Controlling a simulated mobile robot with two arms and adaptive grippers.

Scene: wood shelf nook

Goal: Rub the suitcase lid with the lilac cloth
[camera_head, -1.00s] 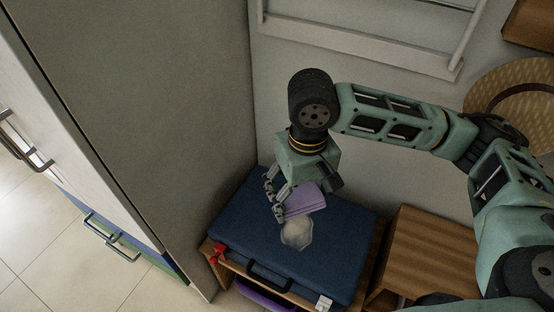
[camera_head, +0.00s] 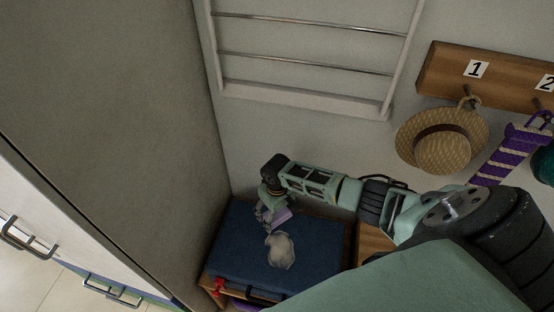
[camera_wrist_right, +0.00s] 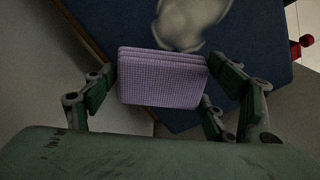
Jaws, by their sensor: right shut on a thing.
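The blue suitcase (camera_head: 318,243) lies flat on a low wooden shelf, its lid facing up. A pale whitish patch (camera_head: 281,250) shows on the lid; it also shows in the right wrist view (camera_wrist_right: 190,22). My right gripper (camera_head: 270,218) is over the lid's back left part. It is shut on the folded lilac cloth (camera_wrist_right: 163,80), which also shows in the head view (camera_head: 281,217) just behind the patch. I cannot tell whether the cloth touches the lid. My left gripper is not in view.
A tall grey panel (camera_head: 110,120) stands close on the left. A wall rack (camera_head: 305,58) hangs behind. A hook board (camera_head: 450,75) with a straw hat (camera_head: 440,150) and a purple striped item (camera_head: 505,152) is at right.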

